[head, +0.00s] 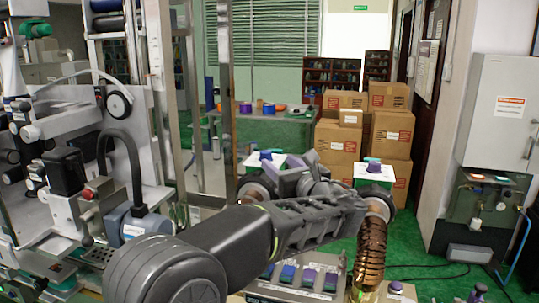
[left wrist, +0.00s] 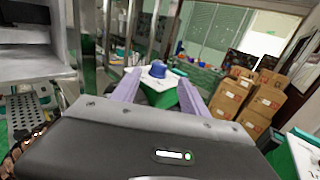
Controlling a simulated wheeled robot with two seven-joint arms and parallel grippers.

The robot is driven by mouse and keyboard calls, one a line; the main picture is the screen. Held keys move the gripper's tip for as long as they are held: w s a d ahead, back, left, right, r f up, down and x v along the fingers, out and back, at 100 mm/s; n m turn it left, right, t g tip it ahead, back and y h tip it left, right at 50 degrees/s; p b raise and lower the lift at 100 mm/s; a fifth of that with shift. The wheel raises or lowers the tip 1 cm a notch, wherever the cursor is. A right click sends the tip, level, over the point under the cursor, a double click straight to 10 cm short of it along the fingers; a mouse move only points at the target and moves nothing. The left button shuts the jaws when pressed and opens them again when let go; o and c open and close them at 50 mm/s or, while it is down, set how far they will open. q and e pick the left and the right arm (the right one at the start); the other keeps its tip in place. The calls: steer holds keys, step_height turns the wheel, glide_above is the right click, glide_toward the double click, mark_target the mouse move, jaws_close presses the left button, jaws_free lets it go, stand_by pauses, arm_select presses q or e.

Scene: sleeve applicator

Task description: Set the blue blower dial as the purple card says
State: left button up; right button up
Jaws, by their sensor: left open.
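A blue dial (head: 265,155) stands on a white-topped unit (head: 250,161) in the middle of the head view. It also shows in the left wrist view (left wrist: 158,69), on a white top with a green side. My left gripper (left wrist: 158,82) is open, its two lavender fingers apart on either side of the dial in that picture. I cannot tell whether they touch it. In the head view my left gripper (head: 282,161) is just right of the dial and partly hides the unit. Purple (head: 308,277), blue and teal cards sit in a grey rack at the bottom. Their writing is unreadable.
A second white-and-green unit (head: 375,174) with a blue-and-purple knob stands to the right. A copper-coloured ribbed hose (head: 372,245) rises below it. Stacked cartons (head: 390,130) stand behind. Machinery (head: 60,210) fills the left side. Green floor is open at the right.

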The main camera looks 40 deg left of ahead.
mark_target(269, 155)
arm_select(q)
steer(key=p+x, duration=0.1)
steer(key=x, duration=0.6)
steer(key=shift+a+p, duration=0.2)
steer(key=shift+p, duration=0.15)
steer(key=shift+c, duration=0.4)
jaws_close()
